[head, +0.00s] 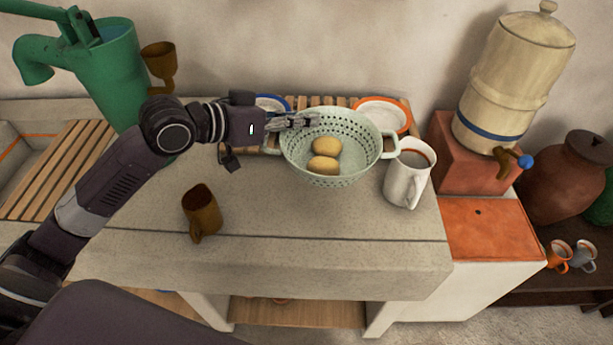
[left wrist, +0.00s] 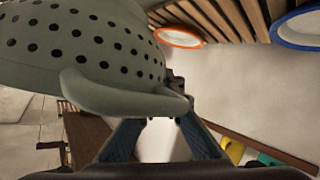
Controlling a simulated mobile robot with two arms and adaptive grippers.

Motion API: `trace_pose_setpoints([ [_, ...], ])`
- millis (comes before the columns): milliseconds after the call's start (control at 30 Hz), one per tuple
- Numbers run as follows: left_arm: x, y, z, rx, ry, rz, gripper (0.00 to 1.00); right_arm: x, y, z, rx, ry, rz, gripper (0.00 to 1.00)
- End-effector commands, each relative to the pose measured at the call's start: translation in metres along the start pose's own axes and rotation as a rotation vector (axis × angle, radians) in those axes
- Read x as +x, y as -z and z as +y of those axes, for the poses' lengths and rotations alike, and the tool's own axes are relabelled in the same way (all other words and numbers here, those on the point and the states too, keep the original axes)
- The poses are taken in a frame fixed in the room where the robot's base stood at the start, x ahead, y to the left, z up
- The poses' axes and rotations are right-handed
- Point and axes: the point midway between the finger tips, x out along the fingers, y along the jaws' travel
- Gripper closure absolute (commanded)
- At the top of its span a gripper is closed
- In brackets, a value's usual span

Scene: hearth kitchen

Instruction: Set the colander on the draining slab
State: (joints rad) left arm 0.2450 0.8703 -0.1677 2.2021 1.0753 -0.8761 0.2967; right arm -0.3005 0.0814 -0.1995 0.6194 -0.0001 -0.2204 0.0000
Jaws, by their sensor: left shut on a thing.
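The pale green colander (head: 297,158) is upright over the grey stone slab (head: 310,225), with two yellowish potato-like things (head: 324,156) inside. My left gripper (head: 305,120) is shut on the colander's left handle. The left wrist view shows the handle (left wrist: 112,95) at my left fingers (left wrist: 165,128) and the perforated colander wall (left wrist: 90,40) beside it. I cannot tell whether the colander's base touches the slab. My right gripper is not in view.
A brown mug (head: 201,212) stands front left. A green pump (head: 110,75) is at left. The slab's front middle is clear.

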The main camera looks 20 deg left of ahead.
Motion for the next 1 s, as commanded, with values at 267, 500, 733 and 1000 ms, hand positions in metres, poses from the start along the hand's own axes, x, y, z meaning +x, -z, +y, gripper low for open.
trace_pose_setpoints([
  [267, 0.027, -0.061, -0.02, -0.005, -0.002, 0.003, 1.0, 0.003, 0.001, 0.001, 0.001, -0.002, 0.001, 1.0],
  [500, 0.038, -0.085, -0.028, -0.001, -0.002, 0.005, 1.0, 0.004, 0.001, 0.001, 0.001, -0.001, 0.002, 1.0],
  [733, 0.049, -0.111, -0.036, -0.004, -0.002, 0.004, 1.0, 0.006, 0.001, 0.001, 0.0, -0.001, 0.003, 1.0],
  [1000, 0.054, -0.122, -0.04, 0.001, -0.002, 0.006, 1.0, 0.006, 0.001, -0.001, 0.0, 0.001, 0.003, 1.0],
])
